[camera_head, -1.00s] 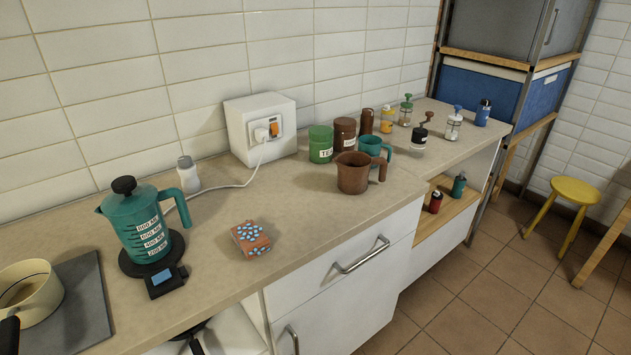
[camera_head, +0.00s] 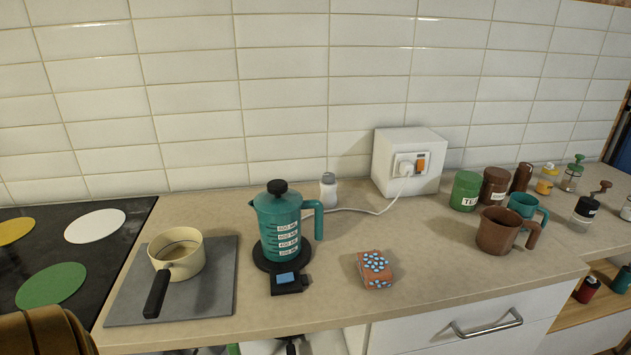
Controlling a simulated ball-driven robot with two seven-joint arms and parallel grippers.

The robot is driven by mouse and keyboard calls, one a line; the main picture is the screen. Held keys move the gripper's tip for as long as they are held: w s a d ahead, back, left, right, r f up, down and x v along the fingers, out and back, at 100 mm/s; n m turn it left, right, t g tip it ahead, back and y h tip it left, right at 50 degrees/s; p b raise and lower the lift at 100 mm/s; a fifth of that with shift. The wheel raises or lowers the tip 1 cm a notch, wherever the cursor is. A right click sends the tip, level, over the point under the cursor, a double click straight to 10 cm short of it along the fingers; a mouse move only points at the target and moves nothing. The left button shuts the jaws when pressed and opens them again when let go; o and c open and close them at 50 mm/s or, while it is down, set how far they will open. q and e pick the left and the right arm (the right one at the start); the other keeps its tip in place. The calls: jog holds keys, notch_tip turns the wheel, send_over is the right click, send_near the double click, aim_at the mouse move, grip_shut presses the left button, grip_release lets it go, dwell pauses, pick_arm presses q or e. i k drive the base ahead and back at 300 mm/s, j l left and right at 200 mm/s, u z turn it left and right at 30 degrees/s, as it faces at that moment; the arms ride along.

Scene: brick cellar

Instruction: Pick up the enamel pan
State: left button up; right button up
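The enamel pan (camera_head: 187,263) is cream-coloured with a dark rim line and a black handle. It stands upright on a grey square board (camera_head: 208,297) at the left of the counter. Its handle points toward the front edge, slightly left. Neither of my grippers shows in the head view. A brown ribbed shape at the bottom left corner is cut off, and I cannot tell what it is.
A black hob (camera_head: 105,268) with coloured discs lies left of the board. A patterned block (camera_head: 375,269) lies further right. Mugs and jars stand beyond the white socket box (camera_head: 409,160).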

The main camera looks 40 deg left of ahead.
aim_at(175, 254)
jog(key=u, duration=2.4)
jog(key=i+j+z, duration=0.2)
jog(key=j+z, duration=0.2)
jog(key=j, duration=0.25)
jog(key=i+j+z, duration=0.15)
jog(key=j, duration=0.2)
jog(key=j+z, duration=0.2)
jog(key=j, duration=0.15)
jog(key=i, duration=0.05)
